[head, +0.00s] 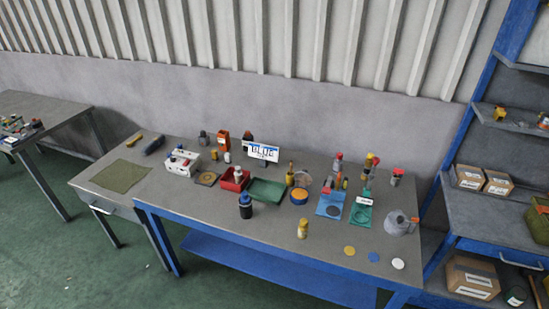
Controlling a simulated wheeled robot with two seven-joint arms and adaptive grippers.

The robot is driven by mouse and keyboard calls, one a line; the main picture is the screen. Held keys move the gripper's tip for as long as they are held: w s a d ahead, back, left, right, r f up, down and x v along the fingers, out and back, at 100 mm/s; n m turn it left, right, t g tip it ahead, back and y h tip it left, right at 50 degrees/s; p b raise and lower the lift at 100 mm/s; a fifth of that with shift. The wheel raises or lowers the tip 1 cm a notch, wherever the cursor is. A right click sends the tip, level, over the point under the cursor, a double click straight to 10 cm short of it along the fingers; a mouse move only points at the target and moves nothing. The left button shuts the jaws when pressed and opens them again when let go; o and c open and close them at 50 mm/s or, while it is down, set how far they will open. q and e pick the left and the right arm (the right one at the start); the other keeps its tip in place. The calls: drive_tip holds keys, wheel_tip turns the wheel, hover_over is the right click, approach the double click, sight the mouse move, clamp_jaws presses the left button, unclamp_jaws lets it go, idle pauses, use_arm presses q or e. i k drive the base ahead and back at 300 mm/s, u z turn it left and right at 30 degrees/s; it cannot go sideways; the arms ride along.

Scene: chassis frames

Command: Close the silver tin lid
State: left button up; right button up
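A grey-silver round tin (401,229) stands near the right end of the workbench. A rounded grey piece, which looks like its raised lid (396,217), rises at its upper left side. The tin is small in the picture, so I cannot tell exactly how far the lid is tilted. A small red part shows at the tin's right edge. Neither of my grippers is in view.
The workbench (190,215) carries bottles, trays and blocks, mostly along its middle and back. A yellow bottle (302,229) stands left. Blue shelving (480,225) stands right.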

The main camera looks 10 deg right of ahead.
sight(303, 177)
drive_tip(key=z, duration=0.25)
drive_tip(key=i, duration=1.7)
drive_tip(key=z, duration=0.45)
